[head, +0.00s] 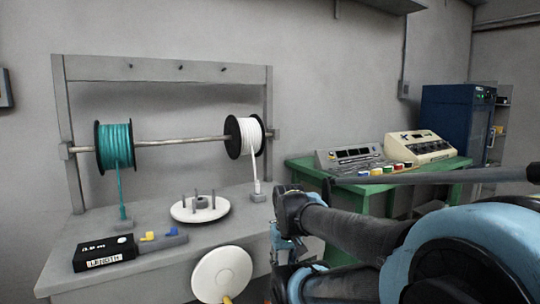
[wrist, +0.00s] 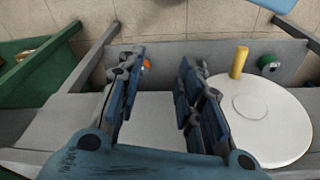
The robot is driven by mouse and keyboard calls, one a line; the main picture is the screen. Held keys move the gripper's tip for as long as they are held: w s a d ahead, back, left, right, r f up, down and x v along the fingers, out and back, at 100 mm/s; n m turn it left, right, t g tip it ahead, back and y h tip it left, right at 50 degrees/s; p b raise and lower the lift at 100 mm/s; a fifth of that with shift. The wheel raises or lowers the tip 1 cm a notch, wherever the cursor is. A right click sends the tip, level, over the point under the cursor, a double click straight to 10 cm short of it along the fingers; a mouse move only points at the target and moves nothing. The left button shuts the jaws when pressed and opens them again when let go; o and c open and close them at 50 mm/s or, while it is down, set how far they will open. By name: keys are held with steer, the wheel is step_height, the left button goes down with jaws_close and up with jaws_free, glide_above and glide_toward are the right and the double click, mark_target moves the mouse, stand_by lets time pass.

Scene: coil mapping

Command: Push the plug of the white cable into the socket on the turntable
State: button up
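The white cable is wound on a black-flanged spool (head: 251,136) at the right of the rod in the head view. Its free end hangs down to the plug (head: 257,188), which stands at a small grey block (head: 258,197) on the bench. The turntable (head: 182,213) is a white disc with several upright pegs and a short round piece in its middle, perhaps the socket. My gripper (head: 284,246) is in front of the bench's right end, apart from the plug. In the wrist view my gripper (wrist: 158,68) has its fingers apart with nothing between them.
A teal cable spool (head: 116,146) hangs at the left. A black labelled box (head: 103,254) and a grey piece with yellow and blue parts (head: 162,241) lie at the bench front. A white wheel (head: 222,272) with a yellow handle (wrist: 239,62) is on the front. A green table (head: 305,168) stands right.

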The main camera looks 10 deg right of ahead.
steer(key=shift+o, duration=0.3)
steer(key=shift+w+a, duration=0.15)
steer(key=shift+a, duration=0.2)
steer(key=shift+o, duration=0.6)
steer(key=shift+r, duration=0.2)
step_height(320, 180, up, 26)
steer(key=n+t+y, duration=0.1)
steer(key=n+y, duration=0.2)
steer(key=n, duration=0.5)
glide_above(258, 184)
steer(key=s+d, duration=0.4)
steer(key=x, duration=1.6)
steer(key=shift+f, duration=0.2)
jaws_close()
